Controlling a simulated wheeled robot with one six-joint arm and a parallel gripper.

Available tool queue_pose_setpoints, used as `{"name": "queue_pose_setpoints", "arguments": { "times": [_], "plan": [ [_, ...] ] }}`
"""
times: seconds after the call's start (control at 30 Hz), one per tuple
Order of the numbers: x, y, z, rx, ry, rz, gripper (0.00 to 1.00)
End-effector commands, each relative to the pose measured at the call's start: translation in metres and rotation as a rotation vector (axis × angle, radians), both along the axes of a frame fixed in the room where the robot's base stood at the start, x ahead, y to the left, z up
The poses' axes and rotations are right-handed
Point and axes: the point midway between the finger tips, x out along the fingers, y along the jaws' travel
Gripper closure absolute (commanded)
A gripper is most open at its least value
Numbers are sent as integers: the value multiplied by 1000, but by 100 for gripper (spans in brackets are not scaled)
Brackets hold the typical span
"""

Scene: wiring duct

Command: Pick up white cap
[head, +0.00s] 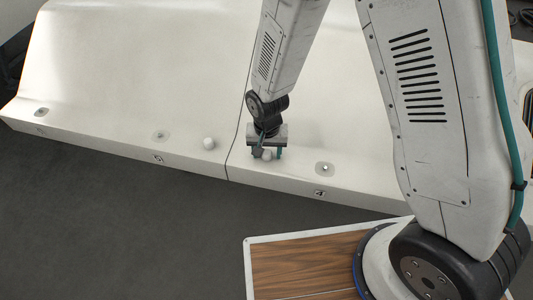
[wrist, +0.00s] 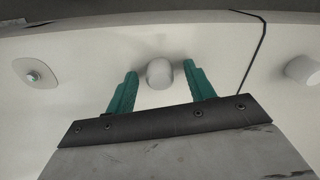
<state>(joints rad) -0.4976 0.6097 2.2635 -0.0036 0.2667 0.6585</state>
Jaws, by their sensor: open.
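A small rounded white cap (head: 267,156) sits on the white duct surface, and it also shows in the wrist view (wrist: 160,74). My gripper (head: 266,155) is low over the duct near its front edge. In the wrist view my two green fingers (wrist: 158,88) are open, one on each side of the cap, with a gap visible beside it. A second white cap (head: 209,143) stands to the left on the duct in the head view and shows at the right edge of the wrist view (wrist: 301,68).
A bolt in a round recess (head: 325,168) lies right of my gripper, also in the wrist view (wrist: 33,75). Another recess (head: 160,135) is farther left. A dark seam (head: 233,135) crosses the white duct (head: 130,70) between the caps. Dark floor (head: 120,220) lies in front.

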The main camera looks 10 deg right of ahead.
Motion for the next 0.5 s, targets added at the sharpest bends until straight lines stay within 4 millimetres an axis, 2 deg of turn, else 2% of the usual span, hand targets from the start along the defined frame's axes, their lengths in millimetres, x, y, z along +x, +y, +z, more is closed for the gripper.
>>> {"name": "queue_pose_setpoints", "arguments": {
  "times": [0.07, 0.1, 0.2, 0.27, 0.5],
  "plan": [
    [0, 0, 0, 0, 0, 0, 46],
    [0, 0, 0, 0, 0, 0, 52],
    [0, 0, 0, 0, 0, 0, 80],
    [0, 0, 0, 0, 0, 0, 94],
    [0, 0, 0, 0, 0, 0, 94]
  ]
}}
